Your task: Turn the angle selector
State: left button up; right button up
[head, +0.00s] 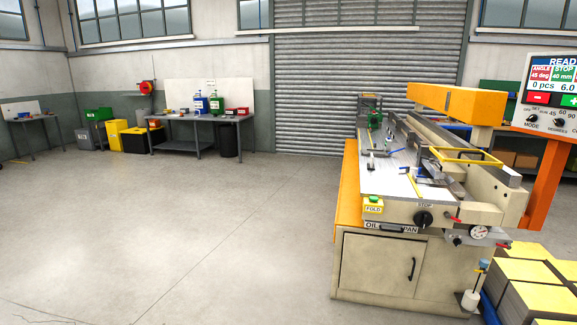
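The angle selector (559,123) is a small dark knob at the lower right of the control panel (520,98), at the right edge of the head view. The marks 45, 60 and 90 stand around it, with a DEGREES label below. Its pointer is too small to read. Neither of my grippers is in view.
A folding machine (385,215) on a cabinet stands in front of the panel. A MODE knob (532,118) sits left of the selector. Stacked yellow-topped blocks (535,270) lie at the lower right. The floor (180,230) to the left is clear.

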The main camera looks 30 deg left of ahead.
aim_at(558, 121)
jog(key=u, duration=0.55)
jog(key=k, duration=0.75)
jog(key=u, duration=1.25)
jog(key=i, duration=3.65)
jog(key=z, duration=1.55)
jog(key=i, duration=1)
jog(key=z, duration=1.05)
jog(key=i, duration=0.2)
jog(key=z, duration=0.05)
jog(key=k, duration=0.45)
jog(key=z, duration=1.5)
jog(key=i, duration=0.9)
jog(key=z, duration=0.85)
